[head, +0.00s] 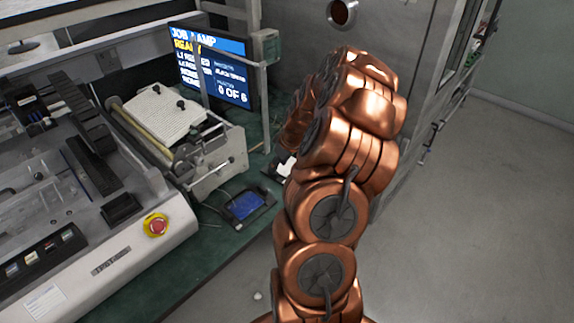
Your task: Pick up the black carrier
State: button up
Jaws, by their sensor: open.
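A flat black holder with a blue face (247,207) lies on the green bench, between the machine and my arm. Several dark blocks sit on the machine at left, among them a long black block (93,165) and a smaller black block (121,208). I cannot tell for sure which of these is the black carrier. My copper arm rises at the centre and hides part of the bench's right side. My gripper is not visible; the arm links cover the area where it may be. A small black and white item beside the arm is mostly hidden.
A grey machine with a red emergency button (156,225) fills the left. A roller unit with a white ribbed plate (165,118) stands behind the holder. A monitor (213,72) stands at the back. The green bench (205,250) has bare room in front; open floor lies right.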

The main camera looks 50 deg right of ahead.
jog(key=shift+w+f+p, duration=0.6)
jog(key=shift+f, duration=0.1)
jog(key=shift+p+x, duration=0.45)
jog(key=shift+x, duration=1.1)
jog(key=shift+w+d, duration=0.1)
grip_shut()
